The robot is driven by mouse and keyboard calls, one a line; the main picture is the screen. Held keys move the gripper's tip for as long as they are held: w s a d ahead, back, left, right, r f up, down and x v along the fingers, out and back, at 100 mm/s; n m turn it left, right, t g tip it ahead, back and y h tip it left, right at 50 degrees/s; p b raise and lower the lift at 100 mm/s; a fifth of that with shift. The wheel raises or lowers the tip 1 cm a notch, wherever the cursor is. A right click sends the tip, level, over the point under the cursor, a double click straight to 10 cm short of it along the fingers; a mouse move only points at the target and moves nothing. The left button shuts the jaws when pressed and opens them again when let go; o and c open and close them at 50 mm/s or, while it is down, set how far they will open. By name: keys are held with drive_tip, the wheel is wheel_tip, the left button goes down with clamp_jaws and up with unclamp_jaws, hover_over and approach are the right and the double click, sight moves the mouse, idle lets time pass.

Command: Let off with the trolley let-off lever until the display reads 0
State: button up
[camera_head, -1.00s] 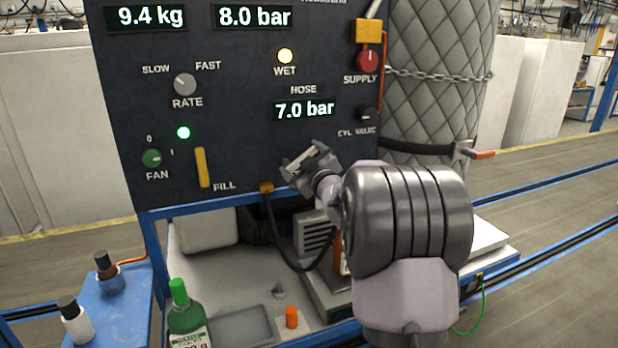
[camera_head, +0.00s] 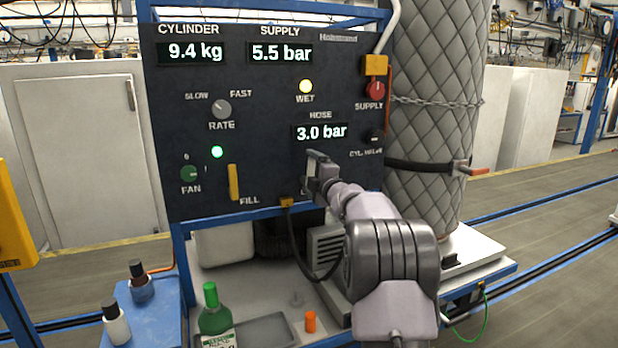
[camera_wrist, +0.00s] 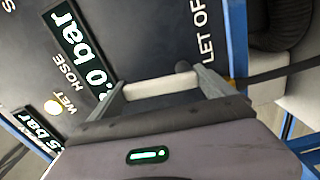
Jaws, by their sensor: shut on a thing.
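The dark trolley panel (camera_head: 270,105) fills the middle of the head view. Its hose display (camera_head: 321,132) reads 3.0 bar, the supply display (camera_head: 281,52) 5.5 bar and the cylinder display (camera_head: 195,51) 9.4 kg. My gripper (camera_head: 316,168) is at the panel's lower right, below the hose display. In the wrist view, my gripper (camera_wrist: 162,80) is shut on a pale bar, the let-off lever (camera_wrist: 158,88), beside the LET OFF label (camera_wrist: 205,32). A small rounded knob (camera_wrist: 182,66) shows just beyond the bar. In the head view, my gripper hides the lever.
The yellow fill lever (camera_head: 233,182) and green fan knob (camera_head: 189,173) are left of my gripper. The red supply knob (camera_head: 377,89) is at upper right. A quilted cylinder (camera_head: 436,110) stands right of the panel. A green bottle (camera_head: 214,312) stands below.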

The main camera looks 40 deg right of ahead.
drive_tip(key=shift+w+a+n+b, duration=0.1)
drive_tip(key=shift+a+n+b, duration=0.15)
drive_tip(key=shift+n, duration=0.35)
drive_tip(key=o, duration=1.8)
drive_tip(key=shift+c, duration=0.2)
drive_tip(key=v, duration=1.7)
drive_tip(key=shift+s, duration=0.25)
